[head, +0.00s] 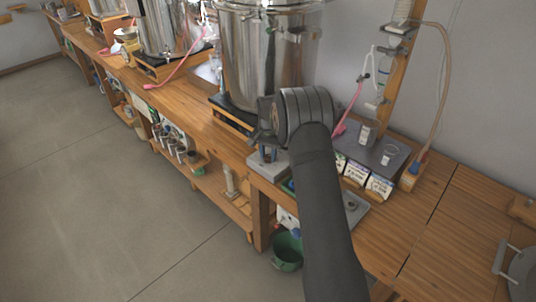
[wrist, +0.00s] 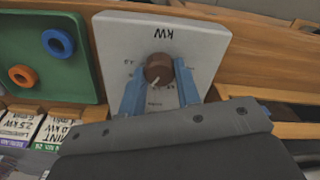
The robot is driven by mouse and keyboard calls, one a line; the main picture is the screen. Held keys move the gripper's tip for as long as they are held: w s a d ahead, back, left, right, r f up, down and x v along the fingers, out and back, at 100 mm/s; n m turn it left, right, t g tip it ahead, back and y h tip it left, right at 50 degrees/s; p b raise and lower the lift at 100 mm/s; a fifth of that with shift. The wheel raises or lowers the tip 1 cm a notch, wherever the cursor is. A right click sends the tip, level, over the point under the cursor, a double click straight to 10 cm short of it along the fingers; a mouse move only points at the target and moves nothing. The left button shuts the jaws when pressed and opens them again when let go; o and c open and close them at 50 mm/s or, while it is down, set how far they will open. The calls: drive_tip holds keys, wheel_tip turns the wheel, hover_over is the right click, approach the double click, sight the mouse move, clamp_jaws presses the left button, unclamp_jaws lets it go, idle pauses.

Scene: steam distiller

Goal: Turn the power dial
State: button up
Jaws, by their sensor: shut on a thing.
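The power dial is a round brown knob (wrist: 158,68) with a pale pointer mark, on a light grey panel (wrist: 205,42) lettered "KW" that appears upside down in the wrist view. My gripper (wrist: 160,88) has its two blue fingers on either side of the knob, shut on it. The pointer is directed toward the bottom of the wrist view, slightly left. In the head view, my gripper (head: 268,155) is at the bench's front edge by the grey panel (head: 268,170). My arm and wrist hide most of the panel and the knob there.
A green board (wrist: 45,60) with a blue ring (wrist: 58,43) and an orange ring (wrist: 22,75) lies beside the panel. Labelled cards (head: 379,187) stand right of my arm. A large steel vessel (head: 262,55) stands behind.

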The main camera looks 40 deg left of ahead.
sight(268, 156)
drive_tip(key=o, duration=1)
wheel_tip(268, 156, up, 18)
drive_tip(key=shift+f, duration=0.25)
wheel_tip(268, 156, down, 18)
drive_tip(key=shift+r, duration=0.25)
idle(0.5)
